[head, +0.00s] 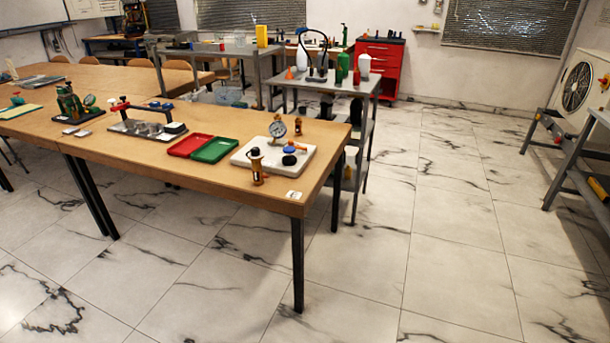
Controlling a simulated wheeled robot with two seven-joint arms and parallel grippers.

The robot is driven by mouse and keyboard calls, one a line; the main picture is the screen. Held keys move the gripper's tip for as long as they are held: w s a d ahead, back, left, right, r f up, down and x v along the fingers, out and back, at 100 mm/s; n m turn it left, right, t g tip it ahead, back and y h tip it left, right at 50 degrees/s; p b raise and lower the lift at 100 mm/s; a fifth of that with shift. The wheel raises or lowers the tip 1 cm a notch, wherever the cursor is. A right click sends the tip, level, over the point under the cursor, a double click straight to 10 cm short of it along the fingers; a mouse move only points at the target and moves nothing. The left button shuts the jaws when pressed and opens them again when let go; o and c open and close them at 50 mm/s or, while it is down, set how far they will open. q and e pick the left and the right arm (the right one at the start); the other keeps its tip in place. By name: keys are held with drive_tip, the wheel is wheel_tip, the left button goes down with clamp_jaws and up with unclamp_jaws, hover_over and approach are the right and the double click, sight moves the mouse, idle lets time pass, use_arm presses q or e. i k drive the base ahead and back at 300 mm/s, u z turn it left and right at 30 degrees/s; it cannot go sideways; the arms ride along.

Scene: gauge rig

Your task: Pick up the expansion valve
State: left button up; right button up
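In the head view, a white board (247,156) lies near the right end of the wooden table (130,88). A round dial gauge (277,129) stands at its back. A small part with a blue top, a black base and an orange piece (294,149) sits on the board. A small upright brass and dark part (257,168) stands by the board's front edge. A similar brass part (298,126) stands behind the board. Which of these is the expansion valve I cannot tell at this size. Neither of my grippers shows.
A red tray (189,145) and a green tray (214,150) lie left of the board. A rig with a red handle (122,106) and a green device (72,101) stand farther left. A grey cart (345,85) stands behind the table. The tiled floor (440,240) at right is clear.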

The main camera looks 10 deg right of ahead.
sight(257, 173)
drive_tip(key=z, duration=2.9)
drive_tip(key=i, duration=0.1)
drive_tip(key=u, duration=2.3)
drive_tip(key=i, duration=0.9)
drive_tip(key=u, duration=0.8)
